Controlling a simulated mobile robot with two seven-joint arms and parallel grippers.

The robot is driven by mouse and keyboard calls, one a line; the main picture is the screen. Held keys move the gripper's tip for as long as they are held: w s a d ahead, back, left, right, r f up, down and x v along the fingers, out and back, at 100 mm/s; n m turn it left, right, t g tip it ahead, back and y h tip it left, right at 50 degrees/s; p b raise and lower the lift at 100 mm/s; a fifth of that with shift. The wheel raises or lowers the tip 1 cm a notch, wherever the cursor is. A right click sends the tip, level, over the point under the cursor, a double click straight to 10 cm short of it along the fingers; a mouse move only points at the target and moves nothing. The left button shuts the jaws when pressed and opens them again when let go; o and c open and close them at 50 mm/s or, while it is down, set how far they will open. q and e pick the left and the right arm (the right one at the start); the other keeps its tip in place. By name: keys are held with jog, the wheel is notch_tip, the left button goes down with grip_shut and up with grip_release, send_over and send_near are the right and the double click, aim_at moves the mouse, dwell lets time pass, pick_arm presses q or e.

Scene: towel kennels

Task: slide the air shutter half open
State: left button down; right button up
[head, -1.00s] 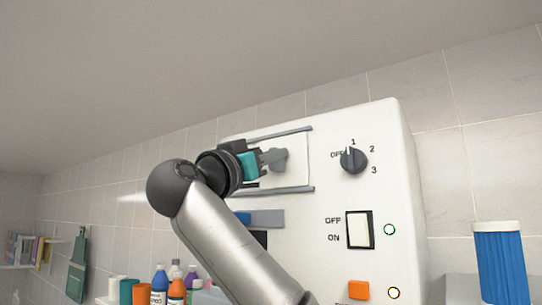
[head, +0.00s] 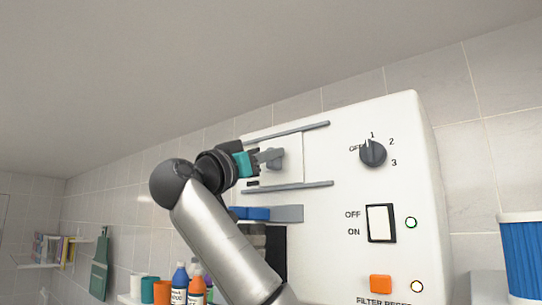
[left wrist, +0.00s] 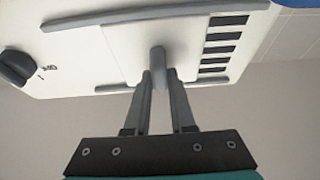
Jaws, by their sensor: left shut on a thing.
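The air shutter (head: 292,155) is a white plate between two grey rails on the upper part of the white machine front, with a grey knob (head: 275,165) on it. It also shows in the left wrist view (left wrist: 125,45), beside several dark vent slots (left wrist: 222,48) that are open to view. Whether the plate covers more of the slots cannot be seen. My left gripper (head: 265,157) is shut on the knob, its fingers meeting around it in the left wrist view (left wrist: 160,78). In the head view it hides the plate's left part. My right gripper is not in view.
Right of the rails is a rotary dial (head: 373,153) with an OFF mark, and below it a white rocker switch (head: 381,223) and an orange button (head: 380,284). A blue handle (head: 252,213) is under the lower rail. Bottles (head: 180,282) stand lower left.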

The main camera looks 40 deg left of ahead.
pick_arm(q)
jog(key=c, duration=0.8)
grip_release()
jog(key=shift+o, duration=0.2)
jog(key=b+v, duration=0.7)
jog(key=v, duration=0.8)
jog(key=shift+f, duration=0.15)
